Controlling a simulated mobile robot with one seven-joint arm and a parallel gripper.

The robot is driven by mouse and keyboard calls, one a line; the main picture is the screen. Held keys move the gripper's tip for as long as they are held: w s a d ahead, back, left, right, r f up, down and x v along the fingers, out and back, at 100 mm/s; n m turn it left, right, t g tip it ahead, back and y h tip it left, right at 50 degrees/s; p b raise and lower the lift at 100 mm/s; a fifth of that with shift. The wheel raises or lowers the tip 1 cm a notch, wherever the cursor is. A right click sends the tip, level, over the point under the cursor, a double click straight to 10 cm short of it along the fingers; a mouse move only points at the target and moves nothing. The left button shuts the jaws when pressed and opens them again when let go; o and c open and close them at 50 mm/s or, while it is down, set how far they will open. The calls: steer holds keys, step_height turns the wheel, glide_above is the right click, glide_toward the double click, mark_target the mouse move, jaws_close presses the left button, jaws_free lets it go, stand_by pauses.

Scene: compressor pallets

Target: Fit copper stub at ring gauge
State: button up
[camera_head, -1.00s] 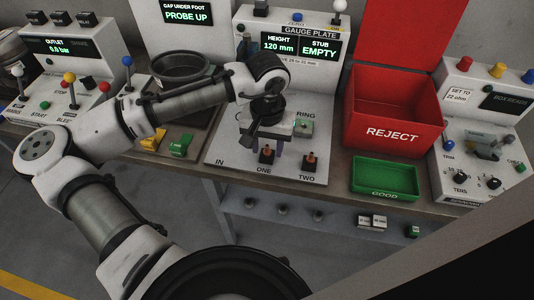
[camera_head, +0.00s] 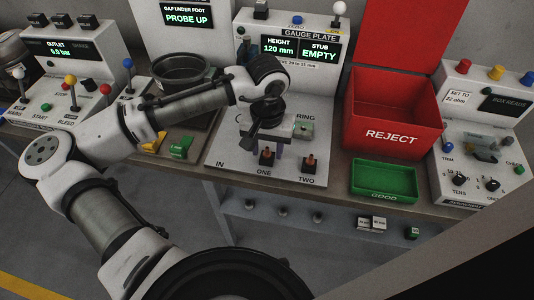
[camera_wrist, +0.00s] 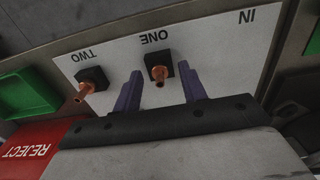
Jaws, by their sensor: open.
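Two copper stubs stand in black square holders on the white gauge plate (camera_head: 228,158). The stub at ONE (camera_head: 267,153) and the stub at TWO (camera_head: 310,157) are upright near the plate's front edge. My gripper (camera_wrist: 160,72) is open, with purple fingers pointing down. In the wrist view the ONE stub (camera_wrist: 160,78) shows between the two fingers, with gaps on both sides; the TWO stub (camera_wrist: 84,92) is outside them, to the left. The ring gauge (camera_head: 303,127), marked RING, is just right of my gripper in the head view. The stub display (camera_head: 319,50) reads EMPTY.
A red REJECT bin (camera_head: 393,140) and a green GOOD tray (camera_head: 385,193) stand to the right. A dark round pot (camera_head: 180,75) and yellow and green blocks (camera_head: 180,147) are to the left. The plate's IN area is clear.

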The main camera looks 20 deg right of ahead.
mark_target(267, 148)
stand_by(0.6)
jaws_close()
steer(key=shift+r+p, duration=0.15)
steer(key=shift+p, duration=0.2)
steer(key=shift+r+p, duration=2.8)
steer(key=shift+r, duration=0.1)
